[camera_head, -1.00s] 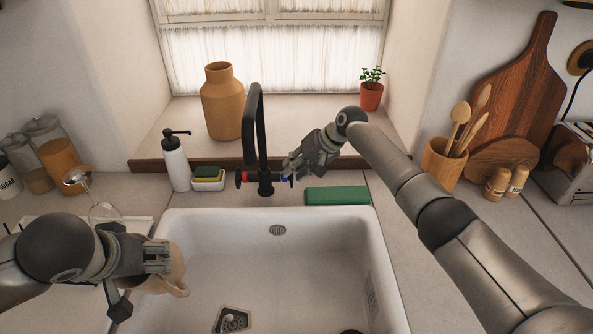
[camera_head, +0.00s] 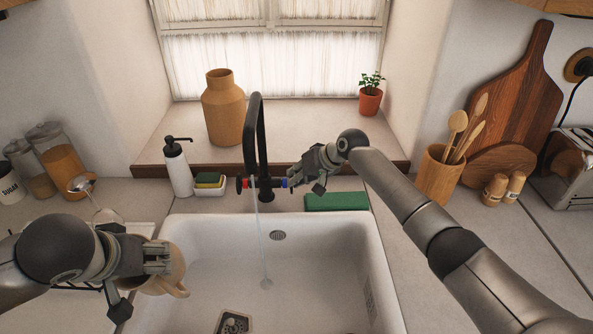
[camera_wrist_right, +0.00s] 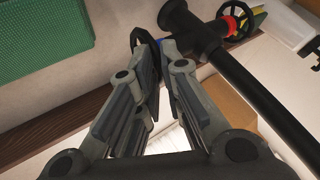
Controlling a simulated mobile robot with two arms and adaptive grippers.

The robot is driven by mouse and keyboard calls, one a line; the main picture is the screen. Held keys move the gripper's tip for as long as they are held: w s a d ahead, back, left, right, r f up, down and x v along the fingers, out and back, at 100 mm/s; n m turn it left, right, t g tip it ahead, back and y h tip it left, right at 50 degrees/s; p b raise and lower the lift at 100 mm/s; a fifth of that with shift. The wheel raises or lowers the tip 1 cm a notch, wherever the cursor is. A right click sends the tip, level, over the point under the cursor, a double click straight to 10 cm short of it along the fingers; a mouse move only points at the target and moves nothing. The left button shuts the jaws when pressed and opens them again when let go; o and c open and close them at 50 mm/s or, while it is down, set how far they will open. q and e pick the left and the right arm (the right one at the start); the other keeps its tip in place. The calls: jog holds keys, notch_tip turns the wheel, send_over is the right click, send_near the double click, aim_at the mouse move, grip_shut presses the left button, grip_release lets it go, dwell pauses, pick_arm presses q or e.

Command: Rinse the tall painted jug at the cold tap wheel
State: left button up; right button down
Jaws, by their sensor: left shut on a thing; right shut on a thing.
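My left gripper (camera_head: 168,258) is shut on a tan jug (camera_head: 176,276) over the left side of the sink. The gripper hides much of the jug; its handle shows at the lower right and no painting can be made out. The black tap (camera_head: 257,135) has a red-marked wheel (camera_head: 243,183) on its left and a blue-marked wheel (camera_head: 283,183) on its right. My right gripper (camera_head: 294,178) is shut on the blue-marked wheel; the right wrist view shows its fingers (camera_wrist_right: 160,48) closed there. A thin water stream (camera_head: 259,235) falls into the sink, right of and apart from the jug.
The white sink (camera_head: 388,270) is otherwise open. A large tan vase (camera_head: 223,110) and a potted plant (camera_head: 370,100) are on the sill.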

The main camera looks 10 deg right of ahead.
jog(key=shift+s+a+f+t, duration=0.15)
jog(key=shift+s+t, duration=0.1)
jog(key=shift+t, duration=0.15)
jog(key=c, duration=1.6)
grip_release()
jog(key=v, duration=1.2)
jog(key=shift+f, duration=0.1)
